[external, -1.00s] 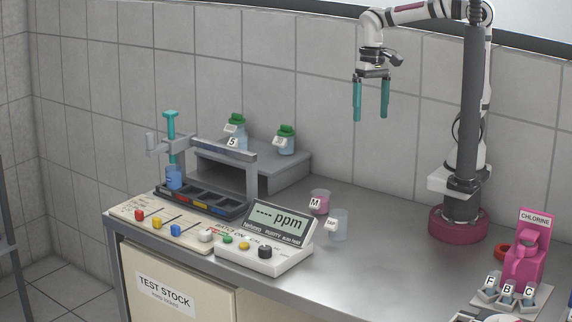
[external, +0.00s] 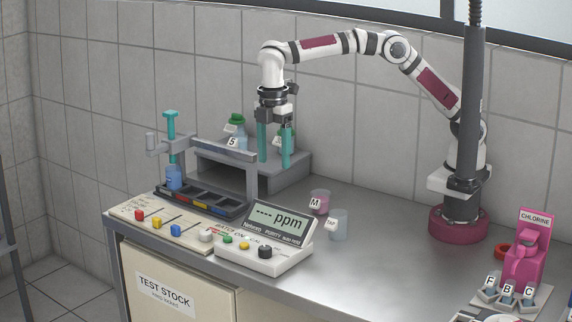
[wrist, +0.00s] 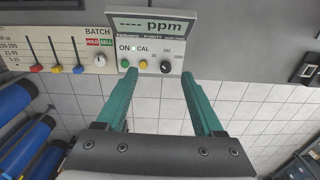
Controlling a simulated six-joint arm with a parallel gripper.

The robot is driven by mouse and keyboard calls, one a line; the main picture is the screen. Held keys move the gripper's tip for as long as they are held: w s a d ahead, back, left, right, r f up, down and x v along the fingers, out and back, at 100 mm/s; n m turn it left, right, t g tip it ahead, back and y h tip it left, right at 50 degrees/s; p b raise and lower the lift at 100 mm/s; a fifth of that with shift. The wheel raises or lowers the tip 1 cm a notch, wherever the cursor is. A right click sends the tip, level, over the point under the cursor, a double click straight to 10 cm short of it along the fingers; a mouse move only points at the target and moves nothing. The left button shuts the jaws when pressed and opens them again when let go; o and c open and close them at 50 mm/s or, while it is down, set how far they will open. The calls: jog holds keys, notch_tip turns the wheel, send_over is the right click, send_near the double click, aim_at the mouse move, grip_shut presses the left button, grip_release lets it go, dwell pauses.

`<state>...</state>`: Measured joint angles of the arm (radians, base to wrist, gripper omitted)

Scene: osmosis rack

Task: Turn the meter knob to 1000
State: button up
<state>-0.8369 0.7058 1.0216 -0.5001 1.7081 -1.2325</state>
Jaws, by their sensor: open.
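The meter (external: 277,262) is a white box with a tilted grey screen that reads "---- ppm". Its dark round knob (external: 265,252) sits at the front right of the panel. In the wrist view the knob (wrist: 167,66) shows between the fingers, with small scale numbers around it and 1000 to its right. I cannot make out where the knob points. My gripper (external: 274,162) has two teal fingers pointing down, apart and empty, above and behind the meter. In the wrist view my gripper (wrist: 160,64) frames the meter's lower panel, not touching the knob.
A panel with coloured sliders (external: 160,226) adjoins the meter on the left. A grey rack (external: 252,180) and a raised shelf (external: 300,172) with green-capped bottles stand behind. A pink beaker M (external: 320,202) and a clear beaker (external: 340,228) stand to the meter's right.

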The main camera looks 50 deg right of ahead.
aim_at(265, 250)
jog(key=s+a+f+n, duration=0.3)
jog(key=a+f+n, duration=0.1)
jog(key=a, duration=0.3)
jog(key=shift+m, duration=0.3)
jog(key=f, duration=1.5)
jog(key=shift+w+f, duration=0.1)
jog(key=shift+w, duration=0.15)
grip_shut()
